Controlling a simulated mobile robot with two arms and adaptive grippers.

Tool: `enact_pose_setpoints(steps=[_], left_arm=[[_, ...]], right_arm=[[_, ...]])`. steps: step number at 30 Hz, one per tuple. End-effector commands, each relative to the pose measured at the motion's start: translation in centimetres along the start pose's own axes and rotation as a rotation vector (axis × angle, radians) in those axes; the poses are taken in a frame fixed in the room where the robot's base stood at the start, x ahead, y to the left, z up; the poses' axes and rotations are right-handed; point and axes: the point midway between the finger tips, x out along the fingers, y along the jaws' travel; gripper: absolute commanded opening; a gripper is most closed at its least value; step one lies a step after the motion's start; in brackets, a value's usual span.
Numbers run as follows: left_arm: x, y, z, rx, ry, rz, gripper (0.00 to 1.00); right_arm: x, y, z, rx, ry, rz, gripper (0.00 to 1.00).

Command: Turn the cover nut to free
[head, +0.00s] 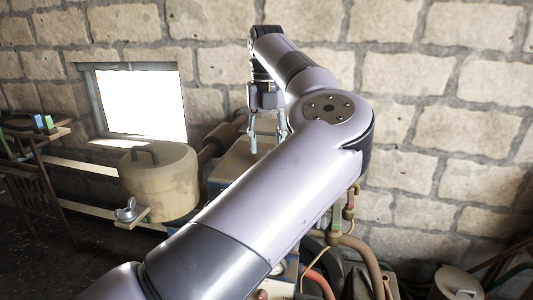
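A grey wing-shaped nut (127,211), which looks like the cover nut, sits on a small wooden ledge at the left. It is at the lower left of a large tan rounded cover (158,183) with a dark handle on top. My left gripper (267,140) points down, with its two fingers apart and nothing seen between them. It is above the engine area, well to the right of the cover and apart from the nut. My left arm hides much of the engine and its belt drive. My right gripper is not in view.
A stone wall (440,110) with a bright window (141,105) stands behind. Pipes and red and tan hoses (375,262) run below my arm at the right. A wooden rack (35,180) stands at the far left. A round lidded container (457,282) is at the lower right.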

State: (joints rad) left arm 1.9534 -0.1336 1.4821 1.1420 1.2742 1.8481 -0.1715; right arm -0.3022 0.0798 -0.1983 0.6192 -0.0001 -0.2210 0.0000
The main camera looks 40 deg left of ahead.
Motion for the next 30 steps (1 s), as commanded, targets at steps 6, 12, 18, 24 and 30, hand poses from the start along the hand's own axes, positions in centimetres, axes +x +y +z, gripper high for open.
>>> enact_pose_setpoints(steps=[6, 12, 18, 24, 30], left_arm=[[2.7, 0.0, -0.1, 0.0, 0.0, 0.002, 0.4], [3.5, 0.0, 0.0, 0.0, -0.002, 0.001, 0.4], [3.6, 0.0, 0.0, 0.0, -0.001, 0.001, 0.4], [3.6, 0.0, 0.0, 0.0, -0.001, 0.001, 0.27], [3.5, 0.0, 0.0, 0.0, -0.001, 0.001, 0.13]], right_arm=[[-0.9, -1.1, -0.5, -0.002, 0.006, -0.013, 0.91], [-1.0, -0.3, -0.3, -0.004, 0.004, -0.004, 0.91], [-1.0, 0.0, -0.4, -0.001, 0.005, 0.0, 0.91], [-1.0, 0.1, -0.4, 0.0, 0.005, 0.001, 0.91], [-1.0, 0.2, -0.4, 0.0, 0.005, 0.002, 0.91]])
